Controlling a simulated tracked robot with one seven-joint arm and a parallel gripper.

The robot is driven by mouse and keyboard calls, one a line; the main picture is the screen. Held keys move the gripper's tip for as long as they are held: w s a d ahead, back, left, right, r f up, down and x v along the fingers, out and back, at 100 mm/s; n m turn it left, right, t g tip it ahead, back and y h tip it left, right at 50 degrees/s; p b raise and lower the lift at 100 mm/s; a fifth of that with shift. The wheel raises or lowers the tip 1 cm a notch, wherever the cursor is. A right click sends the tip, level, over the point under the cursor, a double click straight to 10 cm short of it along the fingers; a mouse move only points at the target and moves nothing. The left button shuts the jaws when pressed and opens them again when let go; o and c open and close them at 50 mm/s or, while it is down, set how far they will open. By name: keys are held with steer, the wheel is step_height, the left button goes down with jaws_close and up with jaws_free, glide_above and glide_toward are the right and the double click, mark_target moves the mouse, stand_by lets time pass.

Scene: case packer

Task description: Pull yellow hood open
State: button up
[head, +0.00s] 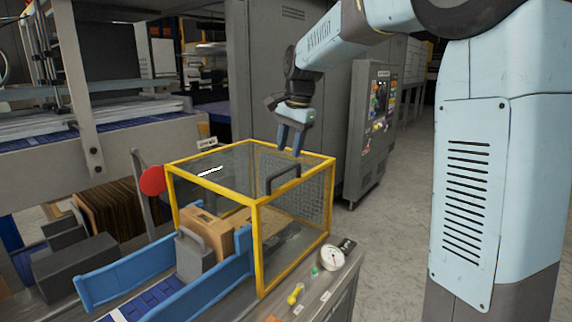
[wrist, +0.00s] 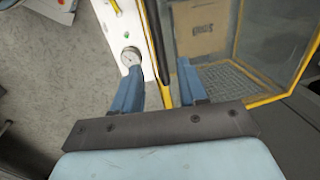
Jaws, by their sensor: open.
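The yellow hood (head: 256,236) is a yellow-framed box with clear panels, standing over the conveyor end; it looks closed. A dark handle (head: 270,184) sits at its top near the front right corner. My gripper (head: 289,152) points down over the hood's top, close to the handle, with its blue fingers apart. In the wrist view my gripper (wrist: 157,80) is open and the hood's yellow edge (wrist: 162,82) runs between the fingers, with a dark bar, likely the handle, along it. I cannot tell whether the fingers touch anything.
A brown carton (head: 208,228) stands inside the hood, with a grey block (head: 194,258) in front. Blue guide rails (head: 125,272) flank the conveyor. A gauge (head: 332,258) and small knobs line the right ledge. A red disc (head: 152,180) is at left. A control cabinet (head: 372,125) stands behind.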

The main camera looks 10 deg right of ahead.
mark_target(286, 169)
steer(key=shift+w+a+f, duration=0.15)
steer(key=shift+f, duration=0.85)
steer(key=shift+w+a+f, duration=0.1)
steer(key=shift+w+f, duration=0.05)
steer(key=shift+f, duration=0.8)
steer(key=shift+w+a+f, duration=0.15)
steer(key=shift+f, duration=0.85)
steer(key=shift+c, duration=0.2)
jaws_close()
